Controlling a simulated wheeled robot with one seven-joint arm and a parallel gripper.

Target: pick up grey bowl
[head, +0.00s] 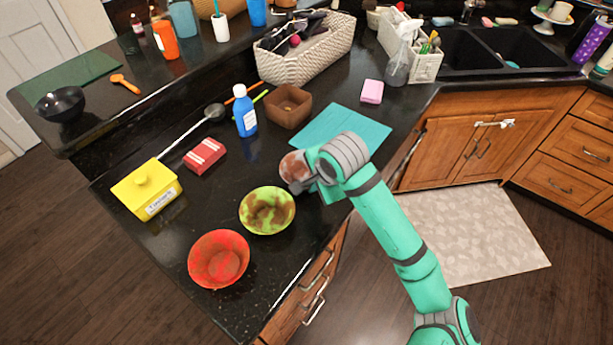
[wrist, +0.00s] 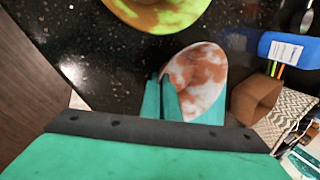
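The grey bowl (head: 293,164) is pale with reddish-brown stains. In the head view it is at my gripper (head: 301,185), near the counter's front edge, and part of it is hidden by the gripper. In the wrist view the bowl (wrist: 203,72) opens toward the camera, and its left side meets my two teal fingers (wrist: 163,98). The fingers are close together with the bowl's rim between them. I cannot tell whether the bowl touches the counter.
A green-brown bowl (head: 267,211) and a red bowl (head: 218,259) stand to the left. A brown square bowl (head: 288,106), a blue bottle (head: 245,113) and a teal mat (head: 345,128) lie behind. A yellow lidded box (head: 146,190) and a red box (head: 205,155) are further left.

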